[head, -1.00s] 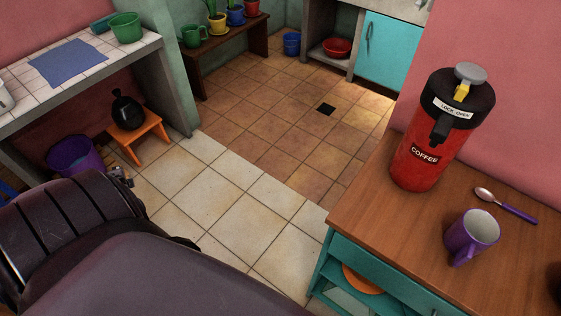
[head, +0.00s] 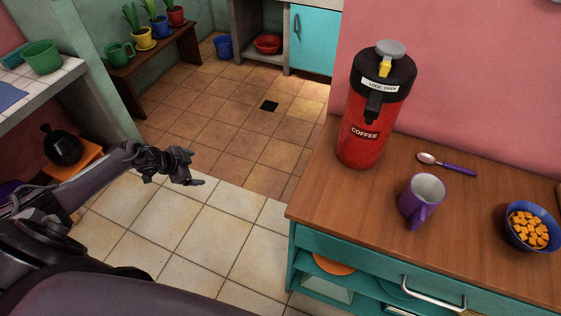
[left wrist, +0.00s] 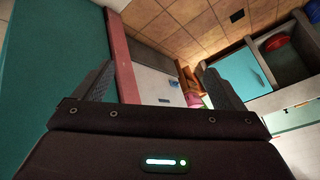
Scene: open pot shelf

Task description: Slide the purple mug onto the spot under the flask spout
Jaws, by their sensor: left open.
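The purple mug (head: 421,200) stands upright on the wooden counter top (head: 330,195), its handle toward the front. The red coffee flask (head: 372,110) stands behind it to the left, with a black lid and a dark spout (head: 374,104) facing the front. The mug is in front and to the right of the spout, not under it. My left gripper (head: 192,172) is over the tiled floor, left of the counter and well away from the mug. The left wrist view shows its two fingers (left wrist: 155,85) apart with nothing between them. My right gripper is not in view.
A spoon with a purple handle (head: 447,165) lies behind the mug. A blue bowl of orange cubes (head: 532,228) stands to its right. The counter's front left is clear. A metal drawer handle (head: 433,293) sticks out below the edge.

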